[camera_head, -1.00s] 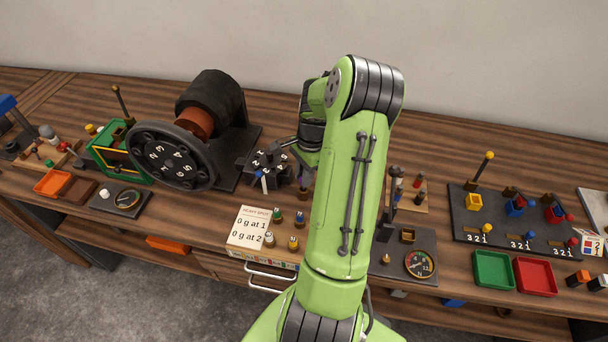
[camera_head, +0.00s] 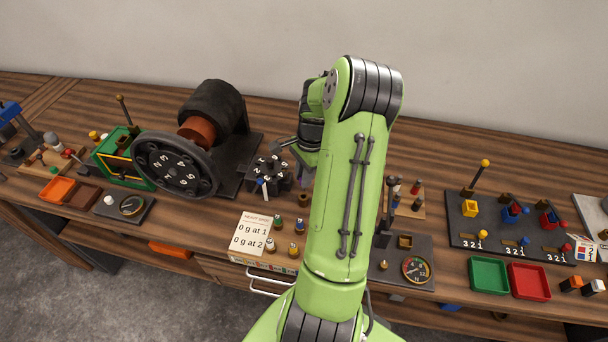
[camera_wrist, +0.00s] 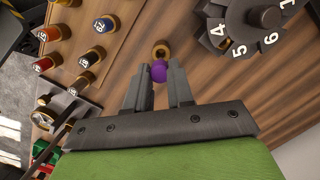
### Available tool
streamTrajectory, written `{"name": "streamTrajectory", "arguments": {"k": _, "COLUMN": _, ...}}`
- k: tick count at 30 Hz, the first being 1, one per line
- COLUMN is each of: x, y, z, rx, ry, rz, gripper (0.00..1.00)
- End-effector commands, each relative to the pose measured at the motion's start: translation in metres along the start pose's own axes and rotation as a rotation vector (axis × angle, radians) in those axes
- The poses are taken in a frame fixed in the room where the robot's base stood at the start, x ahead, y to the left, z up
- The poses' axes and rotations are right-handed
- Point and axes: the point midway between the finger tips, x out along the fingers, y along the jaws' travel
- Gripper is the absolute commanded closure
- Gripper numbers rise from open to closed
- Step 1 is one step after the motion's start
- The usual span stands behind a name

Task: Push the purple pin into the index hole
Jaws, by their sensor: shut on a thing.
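The purple pin (camera_wrist: 158,72) shows its round purple head between my fingertips in the wrist view. My gripper (camera_wrist: 158,84) is shut on it. A small brass-coloured round socket (camera_wrist: 161,51) stands just beyond the head; I cannot tell whether the pin's lower end is in it. The dark numbered index wheel (camera_wrist: 232,28) is at upper right in the wrist view, apart from my fingers. In the head view, the index wheel (camera_head: 268,174) is left of my arm, with my gripper (camera_head: 292,150) close to it at upper right.
A large black hand wheel (camera_head: 175,165) stands left of the index wheel. A white card (camera_head: 255,232) and several coloured pegs (camera_head: 298,226) are in front. A dark gauge panel (camera_head: 425,250) lies right of my arm. The bench behind my arm is bare.

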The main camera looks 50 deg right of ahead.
Motion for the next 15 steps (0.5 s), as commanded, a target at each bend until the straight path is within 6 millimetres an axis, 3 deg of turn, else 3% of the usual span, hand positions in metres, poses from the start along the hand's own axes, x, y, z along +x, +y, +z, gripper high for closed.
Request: {"name": "streamTrajectory", "arguments": {"k": 15, "x": -0.038, "y": 0.0, "z": 0.006, "rx": 0.001, "ry": 0.0, "rz": 0.0, "gripper": 1.0}}
